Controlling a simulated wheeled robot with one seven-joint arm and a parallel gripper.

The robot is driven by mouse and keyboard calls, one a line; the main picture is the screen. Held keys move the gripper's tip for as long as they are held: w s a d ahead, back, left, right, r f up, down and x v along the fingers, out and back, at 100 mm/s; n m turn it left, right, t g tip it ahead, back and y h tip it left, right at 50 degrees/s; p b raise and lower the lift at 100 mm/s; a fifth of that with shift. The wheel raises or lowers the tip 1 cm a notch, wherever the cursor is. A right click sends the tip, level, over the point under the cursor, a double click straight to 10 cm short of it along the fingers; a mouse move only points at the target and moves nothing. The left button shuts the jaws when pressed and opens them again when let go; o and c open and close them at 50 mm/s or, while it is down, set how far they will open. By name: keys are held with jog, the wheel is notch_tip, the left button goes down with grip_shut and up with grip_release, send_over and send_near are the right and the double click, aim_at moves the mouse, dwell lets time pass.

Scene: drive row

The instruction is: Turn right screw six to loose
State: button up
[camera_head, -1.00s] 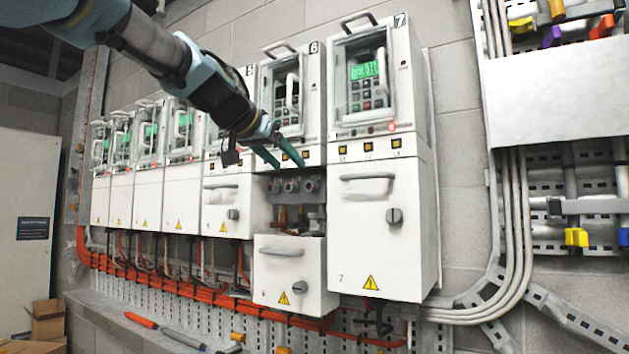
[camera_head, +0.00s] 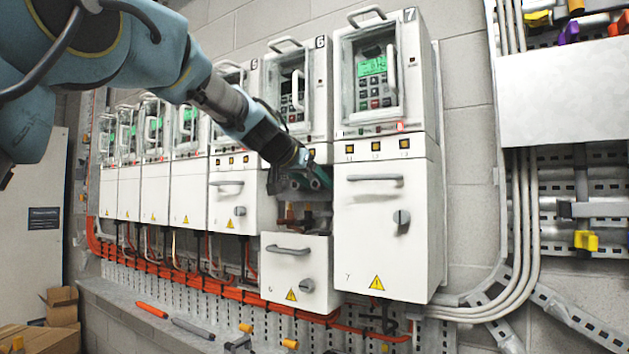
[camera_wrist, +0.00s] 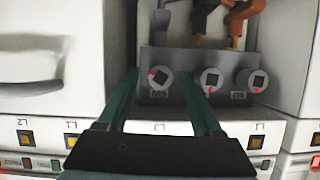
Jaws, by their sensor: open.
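Drive six (camera_head: 318,72) has its lower cover (camera_head: 318,262) dropped, so its terminal bay is open. The wrist view looks upside down into the bay, with a grey terminal block (camera_wrist: 185,100) bearing three round screws. The leftmost screw there (camera_wrist: 158,77), the drive's right one, has its square centre tilted and a red mark at lower left. The middle screw (camera_wrist: 211,80) and the far screw (camera_wrist: 257,80) sit squarer. My gripper (camera_wrist: 162,76) is open, its green fingers on either side of the leftmost screw; contact cannot be told. In the head view my gripper (camera_head: 306,182) hides the screws.
Drive seven (camera_head: 385,220) stands close on the right, its cover closed. Drive five (camera_head: 233,205) adjoins on the left. Brown and orange terminals (camera_wrist: 238,15) sit beyond the block. An orange cable run (camera_head: 190,280) passes below the drives.

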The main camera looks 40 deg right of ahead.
grip_shut()
dwell(0.4)
